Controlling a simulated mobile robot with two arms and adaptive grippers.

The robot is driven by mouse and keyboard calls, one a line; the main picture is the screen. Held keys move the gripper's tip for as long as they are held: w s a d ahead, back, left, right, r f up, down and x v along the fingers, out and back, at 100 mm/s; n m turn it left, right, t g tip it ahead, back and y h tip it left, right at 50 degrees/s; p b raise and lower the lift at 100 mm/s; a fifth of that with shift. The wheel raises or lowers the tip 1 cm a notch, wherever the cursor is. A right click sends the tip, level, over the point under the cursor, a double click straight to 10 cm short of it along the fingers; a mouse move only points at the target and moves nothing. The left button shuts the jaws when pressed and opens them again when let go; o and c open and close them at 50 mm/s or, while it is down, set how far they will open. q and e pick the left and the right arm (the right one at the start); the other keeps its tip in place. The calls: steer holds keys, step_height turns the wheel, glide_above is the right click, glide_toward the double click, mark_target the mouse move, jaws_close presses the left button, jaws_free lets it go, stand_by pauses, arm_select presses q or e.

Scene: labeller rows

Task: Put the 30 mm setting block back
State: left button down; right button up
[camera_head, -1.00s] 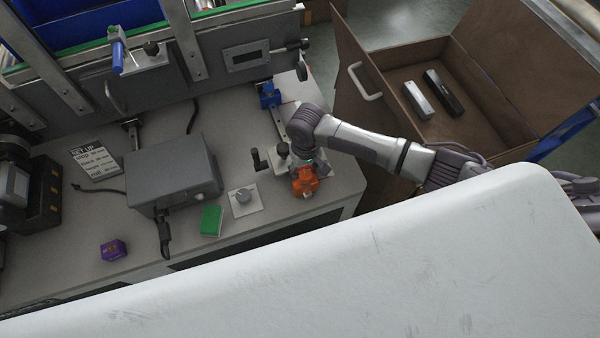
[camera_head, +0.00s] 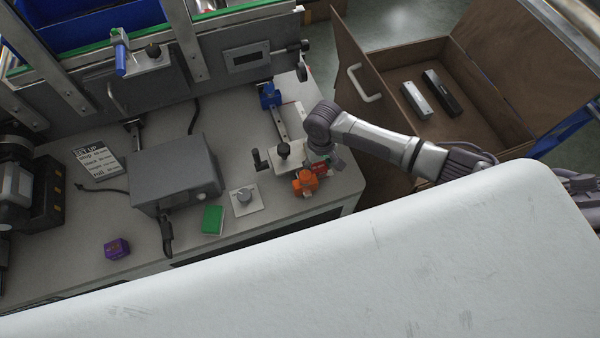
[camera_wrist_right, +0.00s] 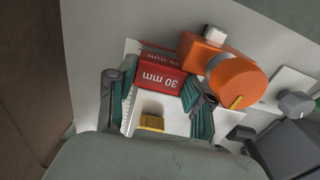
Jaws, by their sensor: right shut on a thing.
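The red 30 mm setting block (camera_wrist_right: 160,75), with white lettering, lies between the fingers of my right gripper (camera_wrist_right: 153,98) in the wrist view. My right gripper is shut on it. In the head view the block (camera_head: 319,169) shows as a small red patch just below the right gripper (camera_head: 324,160), beside an orange knob-like part (camera_head: 305,182). The gripper is low over the right end of the bench, and its fingers are mostly hidden there. I cannot tell whether the block touches the surface below. My left gripper is not in view.
A green block (camera_head: 212,220), a purple block (camera_head: 116,249) and a grey box (camera_head: 172,175) stand on the bench. A blue clamp (camera_head: 270,95) sits on a rail behind. An open brown case (camera_head: 480,120) holds a silver and a black bar. A white panel (camera_head: 300,280) fills the foreground.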

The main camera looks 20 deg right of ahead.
steer(key=shift+w+d+p, duration=0.1)
steer(key=shift+d+p, duration=0.3)
steer(key=shift+d, duration=1.15)
steer(key=shift+r, duration=0.1)
step_height(320, 180, up, 9)
steer(key=p, duration=1)
stand_by(0.4)
